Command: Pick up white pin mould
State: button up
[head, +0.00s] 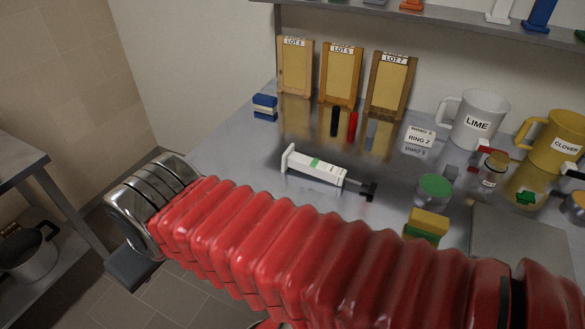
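No object is labelled as a white pin mould. A white upright piece with a wide foot (500,11) stands on the shelf at the top right, cut off by the picture's top edge. A white syringe-like body with a green band and black end (318,169) lies on the grey bench. I cannot tell whether either is the mould. My red, ribbed arm crosses the front of the view and hides the near part of the bench. My gripper is not visible.
The shelf (440,22) also holds a blue piece (540,14). Three framed boards (341,75) stand at the bench back. A LIME mug (478,118), yellow CLOVER mug (560,140), jar (492,167) and yellow-green block (427,225) crowd the right. Bare bench shows left of the syringe-like body.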

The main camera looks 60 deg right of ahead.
aim_at(313, 166)
jog(key=u, duration=1.7)
jog(key=k, duration=1)
jog(key=z, duration=1.55)
